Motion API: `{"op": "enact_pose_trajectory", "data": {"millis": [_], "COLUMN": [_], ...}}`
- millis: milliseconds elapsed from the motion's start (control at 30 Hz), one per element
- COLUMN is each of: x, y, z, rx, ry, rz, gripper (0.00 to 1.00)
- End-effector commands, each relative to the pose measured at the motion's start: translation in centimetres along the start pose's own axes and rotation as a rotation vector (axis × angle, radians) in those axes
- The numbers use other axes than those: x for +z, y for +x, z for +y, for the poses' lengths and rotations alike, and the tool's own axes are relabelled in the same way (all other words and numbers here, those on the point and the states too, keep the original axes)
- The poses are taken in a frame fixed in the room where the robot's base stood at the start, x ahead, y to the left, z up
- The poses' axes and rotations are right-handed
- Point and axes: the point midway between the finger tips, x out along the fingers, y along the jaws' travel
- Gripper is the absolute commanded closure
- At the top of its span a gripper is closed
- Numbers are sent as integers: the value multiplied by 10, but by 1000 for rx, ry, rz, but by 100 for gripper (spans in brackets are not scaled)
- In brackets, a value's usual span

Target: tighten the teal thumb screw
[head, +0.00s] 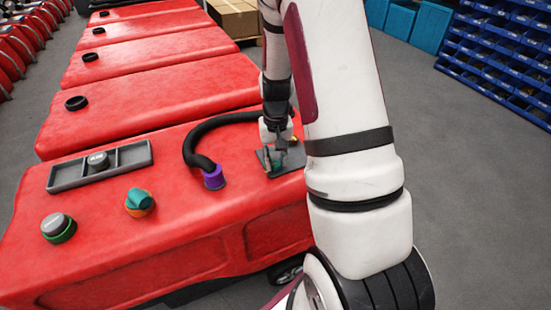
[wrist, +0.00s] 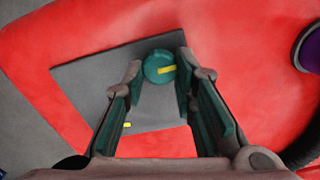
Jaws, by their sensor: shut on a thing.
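The teal thumb screw (wrist: 154,62) is a round knob with a yellow stripe, seen from above in the wrist view. It sits near the edge of a dark grey plate (wrist: 88,88) on the red tank top. A small yellow mark (wrist: 127,125) lies on the plate, towards the lower left of the knob. My gripper (wrist: 160,68) is shut on the thumb screw, one finger on each side. In the head view my gripper (head: 277,153) reaches down to the plate (head: 293,159), and the screw is largely hidden there.
A black hose with a purple collar (head: 214,178) rises beside the plate. A teal knob on an orange ring (head: 139,203), a green-ringed cap (head: 58,228) and a grey tray (head: 127,157) are left on the same red tank (head: 170,245). More red tanks stand behind.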

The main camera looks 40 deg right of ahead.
Motion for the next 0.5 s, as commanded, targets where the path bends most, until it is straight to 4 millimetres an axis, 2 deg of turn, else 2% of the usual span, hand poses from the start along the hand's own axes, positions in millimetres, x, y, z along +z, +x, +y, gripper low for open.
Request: {"op": "enact_pose_trajectory", "data": {"millis": [400,433,500], "x": [-2,-2,-2], "y": [-2,-2,-2], "z": [0,0,0], "rx": [-1,-1,-1], "ry": [5,5,4], "rz": [6,6,6], "gripper": [100,68,54]}}
